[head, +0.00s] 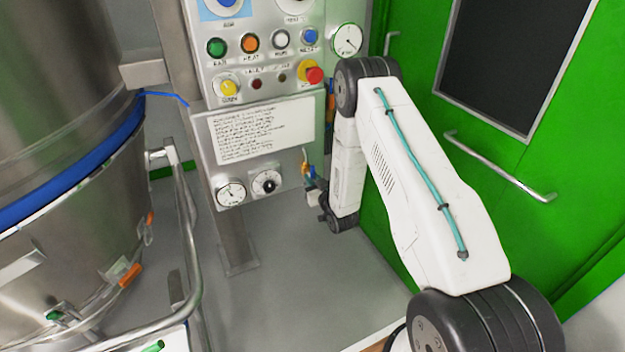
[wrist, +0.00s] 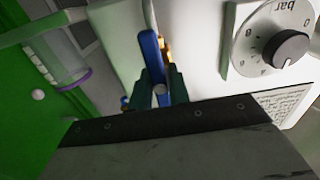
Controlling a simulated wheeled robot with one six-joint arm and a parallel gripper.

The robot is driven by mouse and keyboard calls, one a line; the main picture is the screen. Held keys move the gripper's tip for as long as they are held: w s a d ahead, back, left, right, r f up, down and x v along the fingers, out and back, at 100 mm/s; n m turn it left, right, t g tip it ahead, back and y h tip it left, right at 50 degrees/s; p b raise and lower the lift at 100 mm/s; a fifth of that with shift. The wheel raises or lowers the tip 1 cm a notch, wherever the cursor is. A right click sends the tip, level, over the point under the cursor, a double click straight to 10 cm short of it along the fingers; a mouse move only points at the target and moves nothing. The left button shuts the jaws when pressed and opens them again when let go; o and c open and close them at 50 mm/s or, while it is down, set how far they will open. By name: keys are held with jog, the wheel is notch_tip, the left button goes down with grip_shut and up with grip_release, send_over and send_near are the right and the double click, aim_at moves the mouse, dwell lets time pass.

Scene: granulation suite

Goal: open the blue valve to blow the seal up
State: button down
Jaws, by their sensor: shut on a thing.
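The blue valve's lever (wrist: 152,58) stands between the fingers of my gripper (wrist: 161,90) in the wrist view. The dark green fingers are shut on it. A bit of the brass valve body (wrist: 166,47) shows behind the lever, and the rest is hidden. In the head view the valve (head: 306,169) is small, at the right edge of the panel's lower box, with my gripper (head: 314,184) at it. I cannot tell the lever's angle to the pipe. The blue seal (head: 75,172) runs around the steel vessel at left.
A pressure gauge (head: 231,193) and a regulator knob (head: 268,183) sit left of the valve; the knob also shows close by in the wrist view (wrist: 291,48). A clear bowl with a purple ring (wrist: 66,62) is nearby. The green door (head: 490,140) stands right, a steel rail (head: 190,235) left.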

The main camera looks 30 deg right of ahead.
jog(key=c, duration=1.3)
grip_release()
jog(key=shift+s, duration=3.9)
jog(key=shift+f, duration=0.1)
